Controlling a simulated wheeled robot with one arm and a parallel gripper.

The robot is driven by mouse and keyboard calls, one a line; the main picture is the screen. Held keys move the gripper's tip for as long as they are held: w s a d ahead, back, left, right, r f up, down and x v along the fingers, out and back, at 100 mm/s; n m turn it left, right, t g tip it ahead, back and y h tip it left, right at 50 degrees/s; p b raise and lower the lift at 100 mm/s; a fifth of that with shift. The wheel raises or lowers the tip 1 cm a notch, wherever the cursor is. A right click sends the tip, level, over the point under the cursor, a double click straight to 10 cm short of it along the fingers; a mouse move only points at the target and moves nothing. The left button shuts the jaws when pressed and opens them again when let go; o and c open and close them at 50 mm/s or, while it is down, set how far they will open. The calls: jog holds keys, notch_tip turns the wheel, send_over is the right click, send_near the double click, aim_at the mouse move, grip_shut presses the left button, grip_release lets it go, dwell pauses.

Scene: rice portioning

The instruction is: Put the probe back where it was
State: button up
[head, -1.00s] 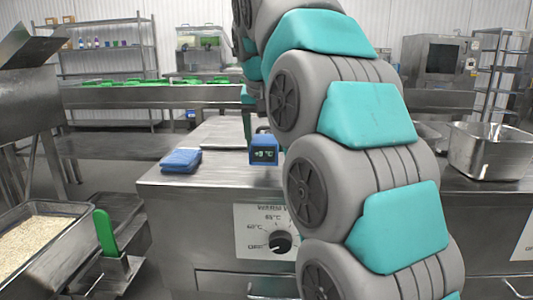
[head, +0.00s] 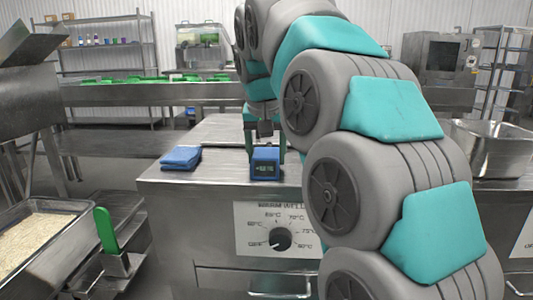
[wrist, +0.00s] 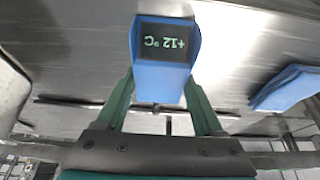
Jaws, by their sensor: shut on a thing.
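The probe is a blue box (head: 265,162) with a dark display, near the front edge of the steel counter in the head view. In the wrist view the probe (wrist: 163,72) is between my green fingers, and its display reads +12 °C upside down. My gripper (head: 265,147) is shut on the probe from behind and above, one finger on each side. A thin dark rod or bar shows below the box in the wrist view. I cannot tell whether the probe touches the counter.
A folded blue cloth (head: 181,158) lies left of the probe on the counter (head: 215,165). A temperature dial (head: 280,239) is on the counter's front. A rice tray (head: 75,206) and a green-handled tool (head: 105,230) are at lower left. A steel pan (head: 495,148) is at right.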

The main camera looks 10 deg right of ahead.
jog(key=o, duration=1.4)
jog(key=shift+c, duration=0.2)
jog(key=shift+p+v, duration=0.55)
jog(key=shift+v, duration=3.35)
jog(key=shift+w, duration=0.1)
